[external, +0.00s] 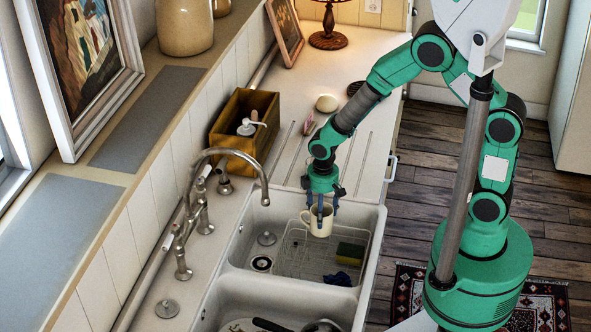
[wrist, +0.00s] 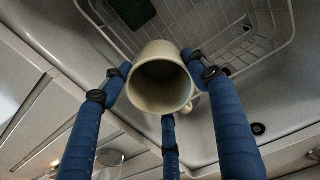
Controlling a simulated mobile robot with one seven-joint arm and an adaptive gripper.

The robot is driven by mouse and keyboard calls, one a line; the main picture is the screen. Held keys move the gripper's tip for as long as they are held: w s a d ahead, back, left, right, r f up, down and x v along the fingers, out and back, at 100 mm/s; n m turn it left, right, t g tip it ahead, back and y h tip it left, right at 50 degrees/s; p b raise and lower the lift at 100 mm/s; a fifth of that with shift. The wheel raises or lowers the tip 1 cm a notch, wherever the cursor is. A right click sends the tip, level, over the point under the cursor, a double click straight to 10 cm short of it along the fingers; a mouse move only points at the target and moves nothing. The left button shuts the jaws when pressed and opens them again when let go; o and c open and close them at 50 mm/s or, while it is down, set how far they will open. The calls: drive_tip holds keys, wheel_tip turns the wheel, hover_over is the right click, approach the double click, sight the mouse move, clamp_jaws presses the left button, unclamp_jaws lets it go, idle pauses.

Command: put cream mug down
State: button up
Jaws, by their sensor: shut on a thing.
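The cream mug (external: 317,222) is held by my gripper (external: 321,199) over the far sink basin in the external view. In the wrist view the mug (wrist: 160,84) shows its open mouth toward the camera, with its handle at the right. The blue fingers of my gripper (wrist: 166,100) close around the mug from several sides. In the external view the mug looks upright, at or near the wire rack (external: 298,259) in the basin. I cannot tell whether its base touches anything.
A green-and-yellow sponge (external: 350,254) and a dark blue cloth (external: 338,279) lie in the far basin. The tap (external: 240,157) arches at its left. A wooden box (external: 243,125) stands behind. The near basin (external: 262,293) holds dark-handled cookware. The ribbed counter (external: 345,135) beyond is mostly clear.

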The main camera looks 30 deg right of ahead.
drive_tip(key=shift+r, duration=0.1)
wheel_tip(320, 180, up, 19)
drive_tip(key=w+d+p, duration=0.3)
drive_tip(key=w+d, duration=0.1)
drive_tip(key=d, duration=0.8)
drive_tip(key=w+d+p, duration=0.3)
drive_tip(key=d, duration=0.9)
drive_tip(key=w+d+p, duration=0.3)
drive_tip(key=w+d, duration=0.1)
drive_tip(key=d, duration=0.8)
drive_tip(key=shift+m, duration=0.3)
wheel_tip(320, 180, down, 5)
drive_tip(key=shift+a, duration=0.1)
drive_tip(key=w+d+f, duration=0.1)
drive_tip(key=w, duration=1.4)
drive_tip(key=shift+w+d+f, duration=0.15)
drive_tip(key=shift+w+f, duration=0.05)
drive_tip(key=shift+w, duration=0.2)
